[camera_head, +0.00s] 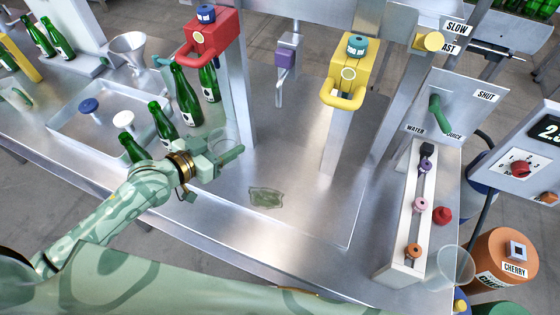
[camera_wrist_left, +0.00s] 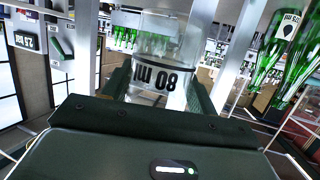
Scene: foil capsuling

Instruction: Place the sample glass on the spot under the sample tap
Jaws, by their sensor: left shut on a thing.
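My left gripper (camera_head: 222,152) is shut on the sample glass, a clear cup with a black volume mark. The glass (camera_wrist_left: 155,55) stands between the two fingers in the left wrist view, its mark appearing upside down. In the head view the glass is hard to make out at the gripper, which is over the steel table left of the middle. A tap with a purple block (camera_head: 285,58) and a thin metal spout hangs at the back middle, right of and beyond the gripper. I cannot make out a marked spot under it. My right gripper is not in view.
Several green bottles (camera_head: 187,97) stand close left of the gripper, by a shallow tray (camera_head: 75,128). A red-headed post (camera_head: 212,40) and a yellow-headed post (camera_head: 350,72) flank the tap. A flat greenish patch (camera_head: 265,197) lies on the otherwise clear steel.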

